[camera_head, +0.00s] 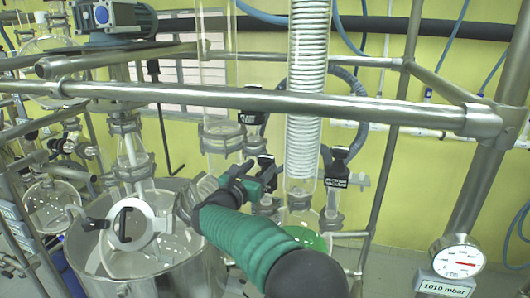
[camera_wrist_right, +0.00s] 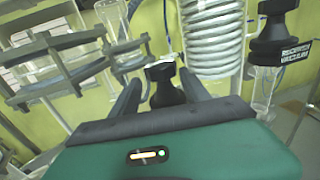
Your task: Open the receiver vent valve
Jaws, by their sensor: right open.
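A black valve handle (camera_wrist_right: 161,84) shows in the right wrist view, between and just beyond the fingers of my right gripper (camera_wrist_right: 160,78). Its label cannot be read, so I cannot confirm that it is the receiver vent valve. In the head view the black handle (camera_head: 266,162) sits left of the glass coil column, close to my right gripper (camera_head: 252,174). The right gripper is open, with a finger on either side of the handle; I cannot tell whether they touch it. My left gripper is not in view.
A black valve labelled receiver vacuum (camera_wrist_right: 281,45) stands to the right, also in the head view (camera_head: 337,168). The coil condenser (camera_head: 308,90) rises between the valves. A steel rail (camera_head: 260,101) crosses in front. A pressure gauge (camera_head: 458,256) is at lower right.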

